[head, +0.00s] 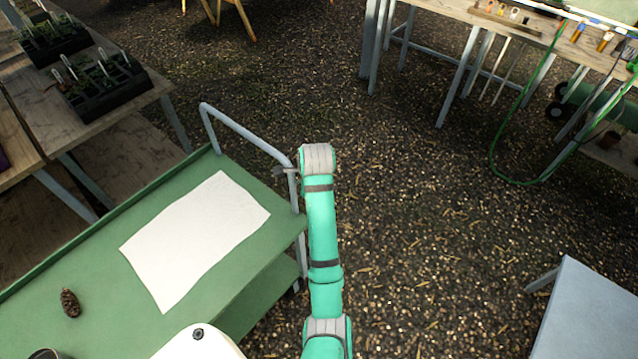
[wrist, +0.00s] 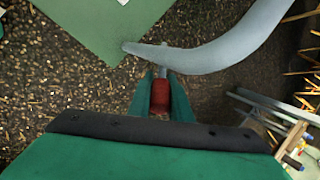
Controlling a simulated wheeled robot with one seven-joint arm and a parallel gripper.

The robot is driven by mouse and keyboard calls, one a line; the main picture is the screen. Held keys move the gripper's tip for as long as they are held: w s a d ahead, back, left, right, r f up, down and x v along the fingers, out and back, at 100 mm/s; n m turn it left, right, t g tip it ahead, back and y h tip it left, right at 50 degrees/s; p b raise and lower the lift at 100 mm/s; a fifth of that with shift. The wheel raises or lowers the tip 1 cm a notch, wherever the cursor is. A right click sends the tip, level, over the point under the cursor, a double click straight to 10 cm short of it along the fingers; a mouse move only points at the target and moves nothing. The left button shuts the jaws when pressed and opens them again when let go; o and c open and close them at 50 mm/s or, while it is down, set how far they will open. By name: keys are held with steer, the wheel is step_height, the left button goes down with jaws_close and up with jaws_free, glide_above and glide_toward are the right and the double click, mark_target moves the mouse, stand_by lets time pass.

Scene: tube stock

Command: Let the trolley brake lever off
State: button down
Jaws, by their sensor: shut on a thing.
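The green trolley (head: 186,285) stands at the left of the head view, with a grey tube handle (head: 250,134) at its far end. The brake lever (wrist: 160,96) has a red grip and a grey stem beside the curved handle tube in the wrist view. My gripper (wrist: 161,88) is shut on the red grip, one teal finger on each side. Whether the brake is on cannot be told.
A white sheet (head: 196,237) and a pine cone (head: 69,302) lie on the trolley top. A wooden bench with plant trays (head: 104,87) stands at upper left. A workbench (head: 448,12) with a green hose (head: 497,176) is at upper right. Gravel floor is clear between.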

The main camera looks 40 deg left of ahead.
steer(key=shift+a, duration=0.1)
stand_by(0.3)
steer(key=c, duration=1.6)
jaws_free()
steer(key=shift+r, duration=0.1)
steer(key=shift+v, duration=5.3)
